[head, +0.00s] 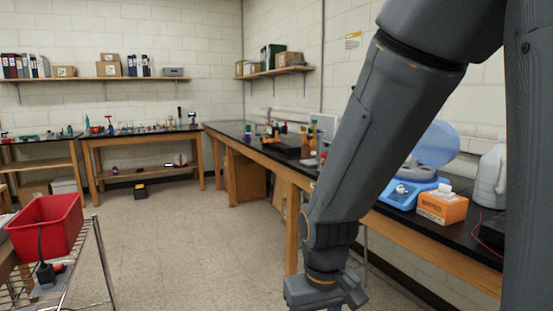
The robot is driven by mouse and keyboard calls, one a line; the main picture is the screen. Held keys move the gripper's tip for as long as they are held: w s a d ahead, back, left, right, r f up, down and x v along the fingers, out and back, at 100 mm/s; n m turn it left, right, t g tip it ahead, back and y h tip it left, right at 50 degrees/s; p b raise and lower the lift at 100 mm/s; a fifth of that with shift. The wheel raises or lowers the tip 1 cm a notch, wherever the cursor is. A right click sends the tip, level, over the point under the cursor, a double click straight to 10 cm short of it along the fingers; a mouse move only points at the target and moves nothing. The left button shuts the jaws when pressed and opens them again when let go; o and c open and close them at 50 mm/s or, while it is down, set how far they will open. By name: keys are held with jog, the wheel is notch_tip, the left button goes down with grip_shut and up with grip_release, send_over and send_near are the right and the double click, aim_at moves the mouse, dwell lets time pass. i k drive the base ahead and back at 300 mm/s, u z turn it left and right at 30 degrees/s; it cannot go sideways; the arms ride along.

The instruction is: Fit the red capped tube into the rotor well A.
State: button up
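A blue benchtop machine (402,193) with a raised translucent blue lid (437,144) stands on the right-hand black bench; it looks like a centrifuge. My arm partly covers its left side. The inside of its bowl, any rotor and well A cannot be made out from here. I cannot pick out the red capped tube; small coloured items stand farther along the bench, too small to tell apart. My arm hangs down across the right half of the view, in front of the bench. Its wrist reaches the bottom edge, and my gripper's fingers are not visible.
An orange tissue box (442,207) and a whitish jug (491,178) stand right of the machine. The black bench (378,212) runs along the right wall. A red bin (45,226) sits on a wire cart at left. The floor (190,255) between is open.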

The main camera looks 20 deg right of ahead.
aim_at(411, 169)
jog(key=u, duration=0.3)
jog(key=i, duration=1.8)
jog(key=z, duration=0.55)
jog(key=i, duration=1.45)
jog(key=z, duration=0.7)
